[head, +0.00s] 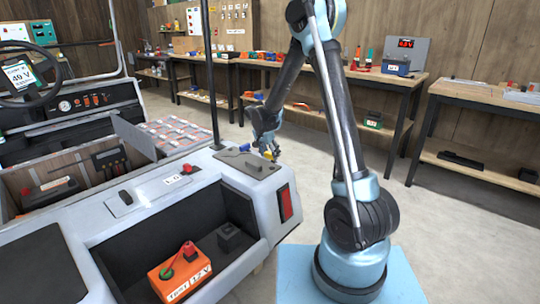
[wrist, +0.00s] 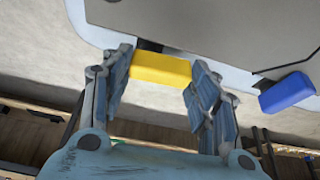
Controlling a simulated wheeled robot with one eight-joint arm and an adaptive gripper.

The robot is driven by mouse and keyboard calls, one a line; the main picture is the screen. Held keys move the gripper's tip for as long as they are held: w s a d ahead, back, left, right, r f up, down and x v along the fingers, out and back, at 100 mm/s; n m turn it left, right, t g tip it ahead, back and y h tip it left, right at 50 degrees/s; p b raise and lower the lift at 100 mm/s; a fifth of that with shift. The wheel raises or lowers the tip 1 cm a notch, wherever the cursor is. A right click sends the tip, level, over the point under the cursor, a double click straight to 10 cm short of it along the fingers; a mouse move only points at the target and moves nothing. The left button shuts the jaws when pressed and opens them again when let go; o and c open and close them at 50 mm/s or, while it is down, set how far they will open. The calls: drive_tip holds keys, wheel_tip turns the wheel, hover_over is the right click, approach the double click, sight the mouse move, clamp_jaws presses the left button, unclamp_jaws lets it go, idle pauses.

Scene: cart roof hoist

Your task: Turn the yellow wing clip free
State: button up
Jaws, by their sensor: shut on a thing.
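The yellow wing clip (wrist: 160,69) is a small yellow block at the edge of a grey plate (wrist: 200,22) in the wrist view. My gripper (wrist: 162,80) is shut on it, one finger at each end. A blue clip (wrist: 287,93) sits at the same edge further right. In the head view the yellow clip (head: 268,154) shows small at the cart's rear corner, below my gripper (head: 267,148). The blue clip (head: 245,148) is left of it. My fingers are too small there to make out clearly.
The cart's grey plate (head: 250,164) lies beside a dark upright post (head: 210,80). An open bay below holds an orange 12 V tester (head: 180,274) and a black block (head: 229,236). Workbenches (head: 480,96) line the wall. The concrete floor between is clear.

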drive_tip(key=shift+m, duration=0.5)
drive_tip(key=o, duration=1.1)
drive_tip(key=shift+c, duration=0.2)
drive_tip(key=shift+r, duration=0.1)
drive_tip(key=v, duration=1.1)
drive_tip(key=shift+a+r, duration=0.3)
